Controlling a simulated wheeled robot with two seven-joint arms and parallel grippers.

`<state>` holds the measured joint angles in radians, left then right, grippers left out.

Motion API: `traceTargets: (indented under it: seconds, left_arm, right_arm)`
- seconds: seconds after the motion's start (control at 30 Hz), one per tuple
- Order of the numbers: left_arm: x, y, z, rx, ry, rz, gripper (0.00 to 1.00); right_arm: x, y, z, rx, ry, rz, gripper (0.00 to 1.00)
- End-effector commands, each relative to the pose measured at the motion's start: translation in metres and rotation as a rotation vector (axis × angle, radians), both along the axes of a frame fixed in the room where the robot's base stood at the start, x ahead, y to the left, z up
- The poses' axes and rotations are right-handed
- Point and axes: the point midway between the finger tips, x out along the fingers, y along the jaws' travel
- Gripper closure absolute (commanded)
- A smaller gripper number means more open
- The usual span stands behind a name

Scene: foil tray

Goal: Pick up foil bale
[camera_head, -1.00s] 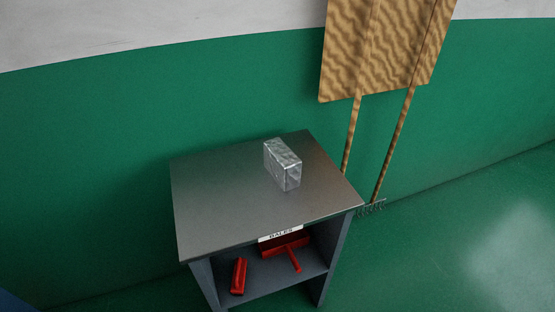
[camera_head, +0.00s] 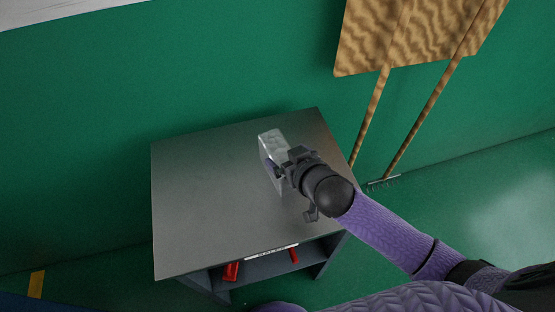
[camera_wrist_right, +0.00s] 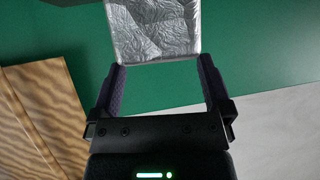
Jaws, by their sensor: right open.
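The foil bale (camera_head: 272,140), a silvery crinkled block, stands on the grey metal top of the cabinet (camera_head: 200,190). My right gripper (camera_head: 279,164) is at the near side of the bale and hides part of it. In the right wrist view the bale (camera_wrist_right: 155,30) fills the top middle, in line with the gap between the two open fingers (camera_wrist_right: 160,70). Its near edge is about level with the fingertips; I cannot tell whether they touch it. My left gripper is not in view.
The cabinet has a label (camera_head: 271,252) on its front edge and red items (camera_head: 231,271) on the shelf below. A brown patterned board on legs (camera_head: 410,35) stands behind to the right, against the green wall. The left part of the cabinet top is clear.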

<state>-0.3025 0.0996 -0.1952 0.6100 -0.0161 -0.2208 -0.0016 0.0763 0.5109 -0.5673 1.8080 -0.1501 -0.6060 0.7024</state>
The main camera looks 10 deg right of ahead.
Motion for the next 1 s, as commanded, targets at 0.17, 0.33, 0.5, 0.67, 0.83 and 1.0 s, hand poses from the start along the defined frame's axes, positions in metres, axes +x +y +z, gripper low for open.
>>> traceTargets:
  seconds: [0.17, 0.33, 0.5, 0.67, 0.83, 1.0]
  left_arm:
    - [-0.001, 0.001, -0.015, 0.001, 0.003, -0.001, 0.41]
    - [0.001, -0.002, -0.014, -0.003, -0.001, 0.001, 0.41]
    - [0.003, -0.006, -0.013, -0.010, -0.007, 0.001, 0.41]
    - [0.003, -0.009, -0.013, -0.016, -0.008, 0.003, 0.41]
    - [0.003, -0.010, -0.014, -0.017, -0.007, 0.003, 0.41]
    - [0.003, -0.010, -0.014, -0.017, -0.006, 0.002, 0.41]
  right_arm:
    - [0.026, 0.007, -0.019, 0.000, 0.000, 0.001, 0.00]
    - [0.029, 0.008, -0.019, 0.000, 0.001, 0.000, 0.00]
    - [0.029, 0.008, -0.019, -0.001, 0.001, 0.000, 0.19]
    - [0.029, 0.008, -0.019, -0.001, 0.001, 0.000, 0.53]
    - [0.029, 0.008, -0.019, -0.001, 0.001, 0.000, 0.89]
    - [0.029, 0.008, -0.018, 0.000, 0.000, 0.001, 0.99]
